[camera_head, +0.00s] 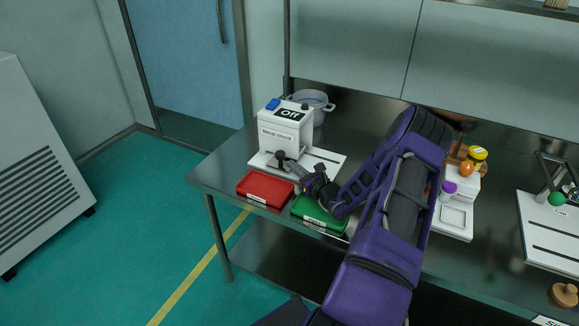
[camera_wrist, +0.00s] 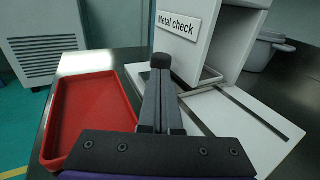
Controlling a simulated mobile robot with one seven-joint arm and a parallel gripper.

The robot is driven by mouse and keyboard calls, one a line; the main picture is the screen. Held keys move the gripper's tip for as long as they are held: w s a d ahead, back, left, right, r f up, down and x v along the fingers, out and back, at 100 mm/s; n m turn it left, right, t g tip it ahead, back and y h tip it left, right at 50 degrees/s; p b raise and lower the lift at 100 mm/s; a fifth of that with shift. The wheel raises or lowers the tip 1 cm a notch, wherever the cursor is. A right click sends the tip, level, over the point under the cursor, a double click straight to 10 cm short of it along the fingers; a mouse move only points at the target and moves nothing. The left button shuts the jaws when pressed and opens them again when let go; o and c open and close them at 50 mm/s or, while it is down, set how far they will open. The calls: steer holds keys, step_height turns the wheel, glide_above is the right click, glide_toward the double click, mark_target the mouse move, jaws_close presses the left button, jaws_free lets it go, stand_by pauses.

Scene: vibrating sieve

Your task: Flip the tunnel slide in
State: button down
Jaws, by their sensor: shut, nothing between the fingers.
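The white box labelled "Metal check" (camera_head: 284,129) stands on a white base plate (camera_head: 328,159) at the table's left end, its display reading "Off". The box also shows in the wrist view (camera_wrist: 207,42), with a tunnel opening low on its side. A pale grey edge (camera_wrist: 210,77) lies at that opening; whether it is the tunnel slide, I cannot tell. My gripper (camera_head: 282,159) is shut and empty at the near front of the box. In the wrist view its dark fingertips (camera_wrist: 160,62) overlap the box's lower left edge; contact cannot be told.
A red tray (camera_head: 266,188) and a green tray (camera_head: 318,214), partly covered by my arm, lie in front of the box. A grey pot (camera_head: 313,103) stands behind it. A white device (camera_head: 460,198) with small jars is right of my arm. The table's left edge is close.

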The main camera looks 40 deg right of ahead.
steer(key=s, duration=1)
steer(key=shift+s+d+r, duration=0.2)
steer(key=shift+s, duration=0.15)
